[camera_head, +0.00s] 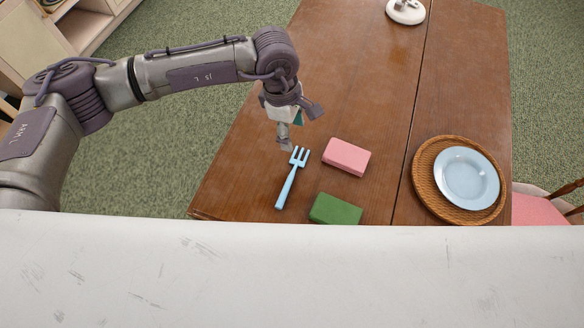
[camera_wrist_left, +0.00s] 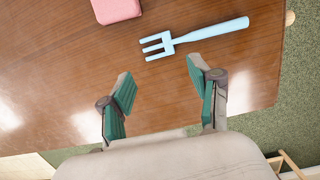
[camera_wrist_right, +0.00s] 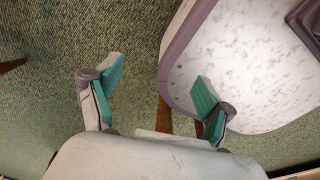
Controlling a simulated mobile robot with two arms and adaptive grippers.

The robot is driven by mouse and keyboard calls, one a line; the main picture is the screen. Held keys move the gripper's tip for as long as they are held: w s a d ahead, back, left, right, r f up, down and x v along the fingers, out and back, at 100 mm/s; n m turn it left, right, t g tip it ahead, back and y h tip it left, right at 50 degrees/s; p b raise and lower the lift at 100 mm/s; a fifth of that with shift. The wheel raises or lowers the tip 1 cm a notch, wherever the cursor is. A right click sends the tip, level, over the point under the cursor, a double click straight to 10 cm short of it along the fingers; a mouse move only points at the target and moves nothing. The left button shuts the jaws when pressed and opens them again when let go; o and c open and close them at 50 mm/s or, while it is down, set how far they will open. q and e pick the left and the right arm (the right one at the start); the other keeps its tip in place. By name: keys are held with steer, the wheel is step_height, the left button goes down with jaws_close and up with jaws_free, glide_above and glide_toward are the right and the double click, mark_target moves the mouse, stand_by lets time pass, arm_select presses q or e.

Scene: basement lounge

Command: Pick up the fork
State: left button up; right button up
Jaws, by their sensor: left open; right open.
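A light blue fork (camera_head: 291,178) lies on the brown wooden table, its tines pointing to the back. It also shows in the left wrist view (camera_wrist_left: 195,37), ahead of the fingers, with its tines to the left. My left gripper (camera_head: 298,127) is open and empty above the table, just beyond the tines in the head view. In the left wrist view its two green-padded fingers (camera_wrist_left: 160,88) are apart with bare table between them. My right gripper (camera_wrist_right: 158,82) shows only in its own wrist view, open and empty, with green carpet and my own white base around it.
A pink block (camera_head: 346,157) lies right of the fork and a green block (camera_head: 336,209) lies near the front edge. A blue plate (camera_head: 467,178) rests on a wicker mat (camera_head: 425,185) at the right. A white object (camera_head: 405,12) stands at the back. The table's left part is clear.

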mark_target(299, 156)
arm_select(q)
steer(key=f, duration=0.3)
steer(key=shift+d, duration=0.25)
steer(key=shift+d+f+p, duration=0.15)
steer(key=shift+f+p, duration=0.3)
steer(key=shift+f, duration=0.5)
steer(key=f, duration=0.1)
steer(key=f+p, duration=0.1)
steer(key=f, duration=0.1)
steer(key=shift+d+f, duration=0.3)
steer(key=shift+d, duration=0.05)
steer(key=shift+f, duration=0.45)
steer(key=c, duration=0.6)
steer(key=shift+c, duration=0.2)
arm_select(e)
steer(key=shift+w+r, duration=0.15)
steer(key=shift+r, duration=0.4)
steer(key=shift+w+r, duration=0.15)
steer(key=shift+r, duration=0.4)
